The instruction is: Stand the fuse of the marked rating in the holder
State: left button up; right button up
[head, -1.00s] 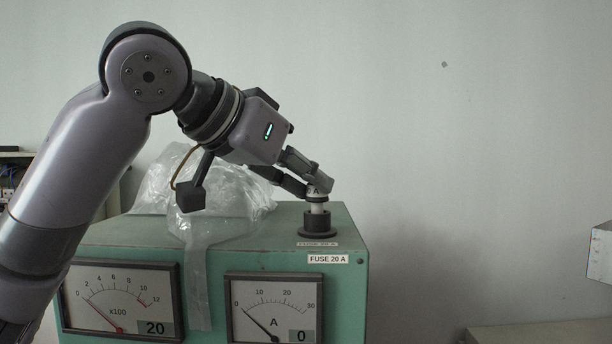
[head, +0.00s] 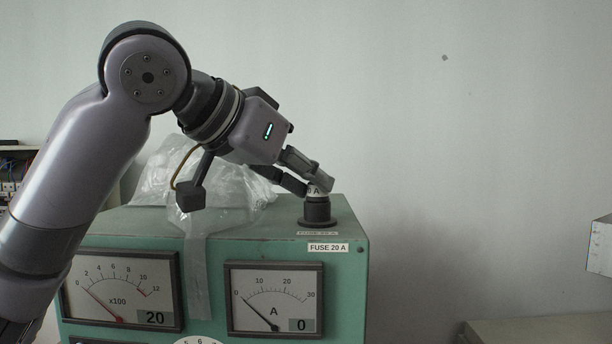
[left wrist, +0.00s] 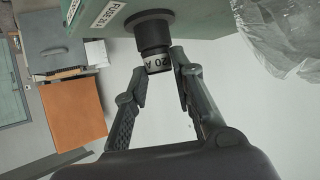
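The fuse shows as a pale end with a band reading "20 A" in the left wrist view (left wrist: 158,63); its end also shows in the head view (head: 317,190). It stands upright at the dark round holder (head: 317,212) on top of the green cabinet (head: 348,290); its lower part is hidden. The holder also shows in the left wrist view (left wrist: 152,35). A front label (head: 328,247) reads "FUSE 20 A". My left gripper (head: 316,187) has its fingertips on both sides of the banded end, seemingly touching it. My right gripper is out of view.
A crumpled clear plastic bag (head: 225,190) lies on the cabinet left of the holder, under my left arm, and hangs over the front. Two meters (head: 275,300) are on the front. A pale box (head: 601,255) is at far right. Air right of the holder is clear.

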pick_arm(q)
jog(key=o, duration=0.5)
jog(key=v, duration=1.2)
